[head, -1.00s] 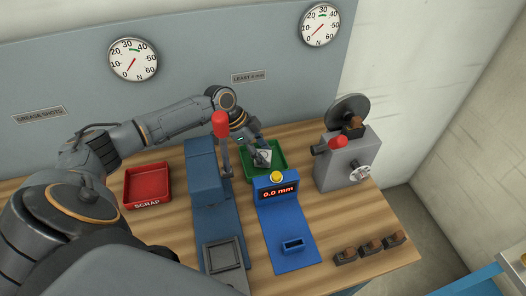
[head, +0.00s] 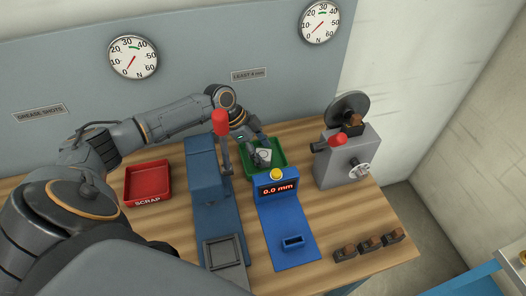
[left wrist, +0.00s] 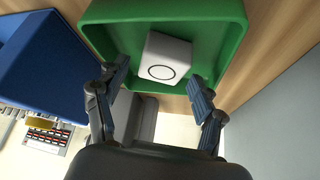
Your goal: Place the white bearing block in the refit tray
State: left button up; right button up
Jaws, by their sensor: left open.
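The white bearing block (left wrist: 166,58), with a dark ring on one face, lies inside the green tray (left wrist: 105,12) and touches its floor. In the head view the block (head: 264,155) is partly hidden by my left gripper (head: 257,154), which is at the green tray (head: 282,163) behind the blue gauge. In the left wrist view my left gripper (left wrist: 160,78) is open, its two fingers apart on either side of the block without gripping it. No label shows on the green tray. My right gripper is not in view.
A red scrap tray (head: 148,183) stands at left. A blue press with a red-knobbed lever (head: 220,122) and a blue gauge reading 0.0 mm (head: 277,188) stand in front. A grey machine (head: 346,160) and several small dark blocks (head: 370,244) are at right.

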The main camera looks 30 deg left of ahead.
pick_arm(q)
jog(key=b+v, duration=0.2)
jog(key=v, duration=0.9)
jog(key=shift+r, duration=0.3)
jog(key=shift+a, duration=0.15)
